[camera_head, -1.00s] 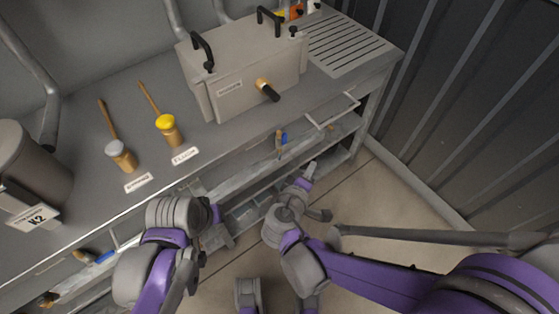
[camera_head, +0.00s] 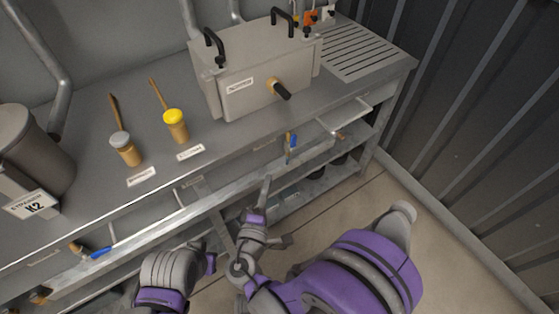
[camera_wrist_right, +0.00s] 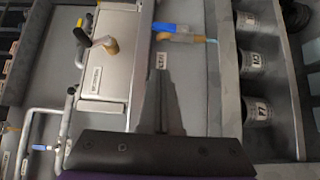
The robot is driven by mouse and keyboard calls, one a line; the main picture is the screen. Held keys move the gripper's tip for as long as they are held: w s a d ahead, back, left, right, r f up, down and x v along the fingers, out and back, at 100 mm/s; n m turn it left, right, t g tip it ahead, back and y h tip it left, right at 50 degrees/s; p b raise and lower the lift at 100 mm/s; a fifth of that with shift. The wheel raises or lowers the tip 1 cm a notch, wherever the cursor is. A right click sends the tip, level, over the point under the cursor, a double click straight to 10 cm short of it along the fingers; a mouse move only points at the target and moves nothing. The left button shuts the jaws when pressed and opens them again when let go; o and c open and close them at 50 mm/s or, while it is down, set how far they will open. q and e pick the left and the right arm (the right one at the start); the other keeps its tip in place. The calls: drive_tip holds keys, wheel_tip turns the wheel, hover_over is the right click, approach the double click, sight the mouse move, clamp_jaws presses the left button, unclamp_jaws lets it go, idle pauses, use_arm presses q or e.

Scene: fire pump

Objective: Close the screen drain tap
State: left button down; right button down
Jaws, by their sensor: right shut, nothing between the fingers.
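A blue-handled brass tap (camera_head: 291,143) sits on the front of the bench, below the grey box (camera_head: 250,88); its label is too small to read. In the right wrist view the blue handle (camera_wrist_right: 171,28) lies roughly in line with the brass body (camera_wrist_right: 176,38). My right gripper (camera_head: 267,184) is shut and empty, below and left of this tap in the head view. Its fingers (camera_wrist_right: 162,82) point toward the tap in the wrist view, with a visible gap between.
A black-handled brass tap (camera_head: 280,89) sticks out of the box front. Another blue-handled tap (camera_head: 98,252) is at the lower left. Rails and a shelf edge run along the bench front. Labelled dark cylinders (camera_wrist_right: 257,63) stand beside it. The floor at right is clear.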

approach(293, 144)
drive_tip(key=w+a, duration=0.3)
drive_tip(key=w, duration=0.1)
drive_tip(key=shift+w+d+r+b, duration=0.35)
drive_tip(key=shift+w+d+r, duration=0.1)
drive_tip(key=shift+w+d, duration=0.9)
drive_tip(key=shift+r, duration=0.15)
drive_tip(key=shift+d+m+g+p, duration=0.15)
drive_tip(key=shift+m+g+p, duration=0.15)
